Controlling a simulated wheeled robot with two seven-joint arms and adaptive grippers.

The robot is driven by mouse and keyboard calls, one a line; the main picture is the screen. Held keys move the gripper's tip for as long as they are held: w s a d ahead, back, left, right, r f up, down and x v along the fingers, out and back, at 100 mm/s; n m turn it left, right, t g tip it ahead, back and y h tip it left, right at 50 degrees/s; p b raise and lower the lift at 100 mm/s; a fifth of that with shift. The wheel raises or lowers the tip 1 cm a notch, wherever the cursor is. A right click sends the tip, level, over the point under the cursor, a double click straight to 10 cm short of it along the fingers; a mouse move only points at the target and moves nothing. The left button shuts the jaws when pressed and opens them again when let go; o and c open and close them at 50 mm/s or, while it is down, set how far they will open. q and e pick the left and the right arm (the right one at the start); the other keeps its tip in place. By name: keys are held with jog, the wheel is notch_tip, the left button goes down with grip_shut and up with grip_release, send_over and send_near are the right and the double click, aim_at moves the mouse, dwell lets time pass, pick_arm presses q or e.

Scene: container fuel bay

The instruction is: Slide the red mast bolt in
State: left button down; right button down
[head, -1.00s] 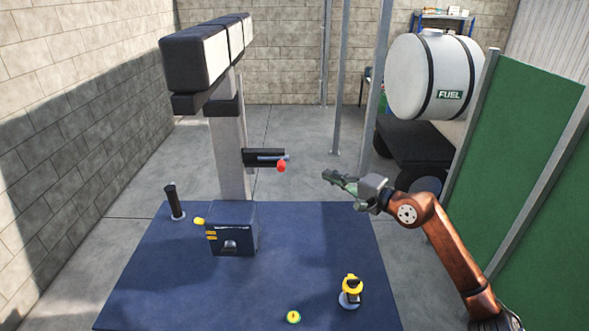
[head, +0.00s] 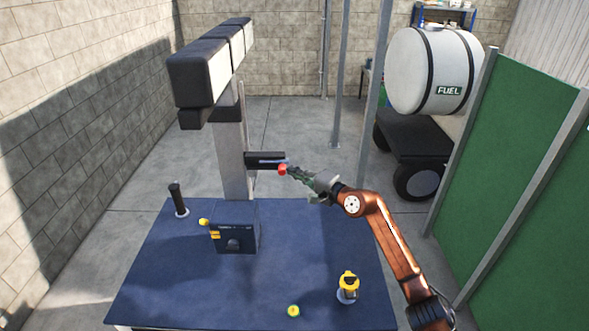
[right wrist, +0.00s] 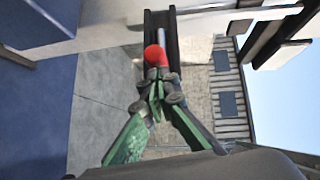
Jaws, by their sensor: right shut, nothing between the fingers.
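The red knob of the mast bolt (head: 282,169) is at the right end of the dark bolt housing (head: 262,160), which sticks out from the grey mast. In the right wrist view the red knob (right wrist: 155,56) is just ahead of my fingertips, with the grey rod (right wrist: 173,57) beside it in the dark channel. My right gripper (head: 289,172) is shut and empty, its green fingers pointing left at the knob. In the right wrist view the tips (right wrist: 157,85) look very close to the knob; I cannot tell if they touch. My left gripper is not in view.
The blue platform (head: 290,240) carries a dark box (head: 234,228), a black upright handle (head: 178,198), a yellow-topped device (head: 348,286) and a small yellow-green button (head: 293,311). Green panels (head: 520,180) stand at the right. A fuel tank (head: 433,70) is behind.

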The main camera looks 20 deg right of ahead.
aim_at(279, 172)
jog(key=shift+f, duration=0.1)
jog(key=a+b, duration=0.1)
jog(key=a, duration=0.1)
jog(key=w+a+b, duration=0.1)
jog(key=a+b, duration=0.1)
jog(key=shift+w+a+f, duration=0.1)
jog(key=shift+w+a, duration=0.05)
jog(key=shift+w, duration=0.05)
jog(key=shift+a, duration=0.25)
